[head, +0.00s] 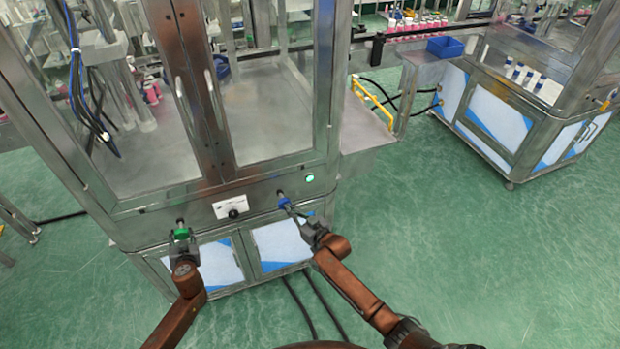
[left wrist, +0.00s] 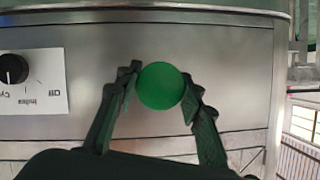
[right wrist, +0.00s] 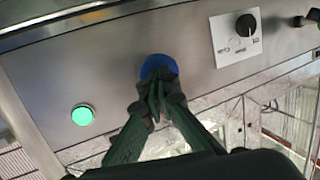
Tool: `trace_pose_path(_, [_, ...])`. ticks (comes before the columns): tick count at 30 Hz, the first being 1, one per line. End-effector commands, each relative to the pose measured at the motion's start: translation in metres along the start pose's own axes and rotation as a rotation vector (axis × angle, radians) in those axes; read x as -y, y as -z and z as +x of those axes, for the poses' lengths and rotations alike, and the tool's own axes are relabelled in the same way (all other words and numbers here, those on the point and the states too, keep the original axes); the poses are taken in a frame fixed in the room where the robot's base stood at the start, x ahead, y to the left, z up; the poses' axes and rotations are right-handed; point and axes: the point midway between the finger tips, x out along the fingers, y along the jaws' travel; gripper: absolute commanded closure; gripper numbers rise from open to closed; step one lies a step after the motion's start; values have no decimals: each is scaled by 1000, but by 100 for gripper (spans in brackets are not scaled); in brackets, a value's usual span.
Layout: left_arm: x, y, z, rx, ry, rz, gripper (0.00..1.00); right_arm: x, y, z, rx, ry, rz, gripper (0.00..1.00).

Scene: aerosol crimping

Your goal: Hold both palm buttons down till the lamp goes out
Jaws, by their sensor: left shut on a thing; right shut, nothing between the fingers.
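The green palm button (head: 181,233) is on the left of the machine's front panel. It also shows in the left wrist view (left wrist: 160,86). My left gripper (head: 182,241) is shut on it, one finger on each side. The blue palm button (head: 284,202) is on the right of the panel and shows in the right wrist view (right wrist: 157,64). My right gripper (right wrist: 157,88) is shut and empty, its fingertips against or just before the blue button, covering its lower part. How far either button is pressed cannot be told. The lamp (head: 310,178) glows green; it also shows in the right wrist view (right wrist: 82,115).
A white plate with a black knob (head: 232,208) sits between the buttons. Glass doors (head: 262,110) rise above the panel. A metal side table (head: 368,135) and yellow rail are to the right. The green floor (head: 440,235) is clear at right, with black cables by the machine.

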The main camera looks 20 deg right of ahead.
Motion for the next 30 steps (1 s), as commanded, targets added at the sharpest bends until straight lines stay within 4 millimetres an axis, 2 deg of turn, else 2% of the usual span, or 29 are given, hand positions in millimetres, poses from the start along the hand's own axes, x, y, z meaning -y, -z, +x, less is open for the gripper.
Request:
trace_pose_path(1, [3, 11, 0, -14, 3, -1, 89, 0, 10, 3, -14, 1, -2, 100])
trace_pose_path(13, [3, 11, 0, -14, 4, -1, 89, 1, 9, 1, -14, 1, -2, 100])
trace_pose_path(24, [2, 9, 1, -12, 3, 0, 89, 12, -1, -33, -6, -1, -1, 100])
trace_pose_path(30, [2, 8, 1, -10, 3, 0, 89, 16, -3, -45, -5, 0, 0, 100])
